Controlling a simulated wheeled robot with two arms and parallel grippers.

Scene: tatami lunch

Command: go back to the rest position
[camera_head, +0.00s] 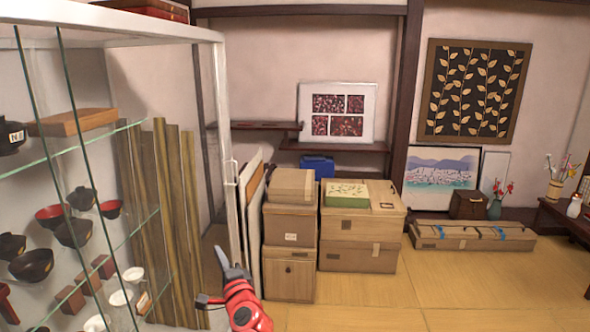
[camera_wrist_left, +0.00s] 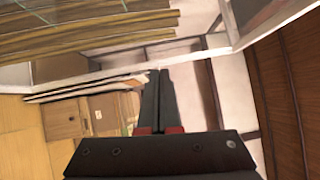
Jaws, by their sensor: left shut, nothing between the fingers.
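My left gripper (camera_head: 222,257) shows at the bottom of the head view, red and dark, in front of the cabinet's right edge and the stacked boxes. In the left wrist view its two dark fingers (camera_wrist_left: 158,77) lie together, shut, with nothing between them. My right gripper is in neither view.
A glass-fronted cabinet (camera_head: 228,180) with bowls and cups on glass shelves stands close on the left, near my left gripper. Stacked cardboard boxes (camera_head: 290,225) stand beyond it. A long flat box (camera_head: 470,237) lies by the back wall. The tatami floor (camera_head: 450,290) at the right is clear.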

